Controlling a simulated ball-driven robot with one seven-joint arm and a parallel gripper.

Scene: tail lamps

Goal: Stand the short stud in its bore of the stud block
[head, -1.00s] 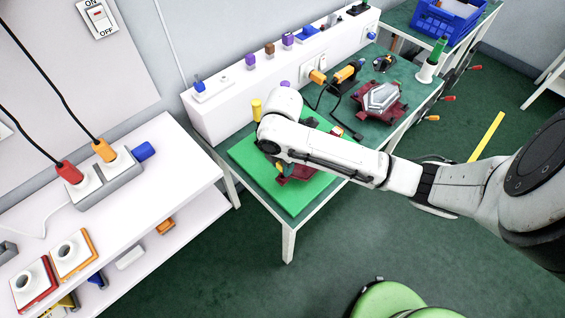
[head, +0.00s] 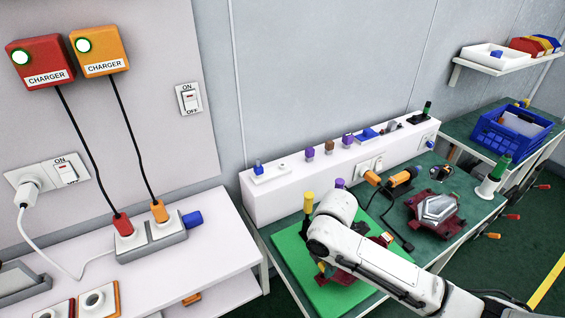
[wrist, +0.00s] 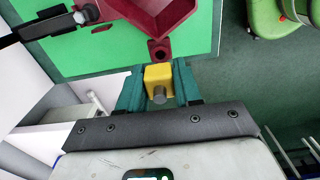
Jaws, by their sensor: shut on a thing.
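My gripper (wrist: 159,86) has teal fingers and is shut on a yellow block-shaped piece with a grey round pin (wrist: 160,93), which looks like the short stud. In the wrist view it is beside the small dark hole in the tab of a maroon fixture (wrist: 166,18); I cannot tell its height above it. In the head view my arm hides most of the gripper and fixture. A low white block (head: 270,175) on the white ledge carries a blue piece (head: 258,167) and a small dark spot; I cannot tell whether it is the stud block.
The fixture is on a green mat (head: 290,250). A yellow upright piece (head: 308,202) stands near my arm. A second maroon fixture (head: 449,227) holds a clear lamp to the right. Purple and brown pieces (head: 329,146) line the white ledge (head: 262,202) behind.

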